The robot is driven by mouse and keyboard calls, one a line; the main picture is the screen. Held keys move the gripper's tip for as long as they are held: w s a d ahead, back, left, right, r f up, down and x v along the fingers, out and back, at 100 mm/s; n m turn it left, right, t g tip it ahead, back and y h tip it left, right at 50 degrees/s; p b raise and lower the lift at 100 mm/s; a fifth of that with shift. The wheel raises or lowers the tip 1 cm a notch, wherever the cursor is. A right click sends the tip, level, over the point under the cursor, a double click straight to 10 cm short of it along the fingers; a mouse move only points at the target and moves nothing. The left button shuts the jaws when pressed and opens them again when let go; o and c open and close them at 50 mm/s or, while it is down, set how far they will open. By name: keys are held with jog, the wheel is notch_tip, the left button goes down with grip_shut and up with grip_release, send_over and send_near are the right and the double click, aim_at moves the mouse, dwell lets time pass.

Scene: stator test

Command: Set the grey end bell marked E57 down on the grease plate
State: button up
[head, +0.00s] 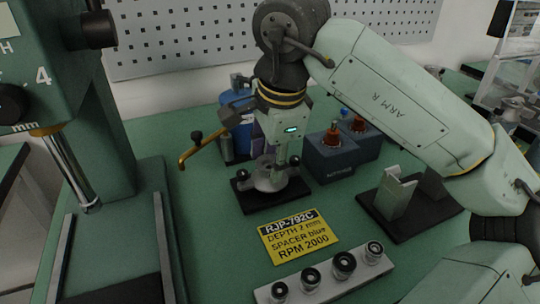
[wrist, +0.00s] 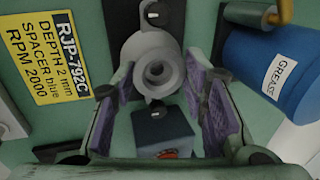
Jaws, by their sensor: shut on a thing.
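My gripper (head: 272,170) points down in the head view and is shut on a grey end bell (head: 263,181), a round flanged part with ears. In the wrist view the end bell (wrist: 158,68) lies between the purple finger pads, its stepped central bore facing the camera. No E57 mark is readable. A black plate (head: 248,204) lies directly beneath it, partly hidden; I take it for the grease plate. A dark piece of it shows in the wrist view (wrist: 122,22). I cannot tell whether the end bell touches the plate.
A blue GREASE can (wrist: 265,65) with a brass-coloured handle stands beside the plate. Dark blocks (head: 332,163) with copper-red parts stand to the right. A yellow sign (head: 298,238), a rack of several rings (head: 325,276) and a grey-green stand (head: 396,194) are in front and right.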

jog(key=shift+f+b, duration=0.35)
jog(key=shift+f, duration=0.15)
jog(key=o, duration=1.4)
jog(key=v, duration=1.2)
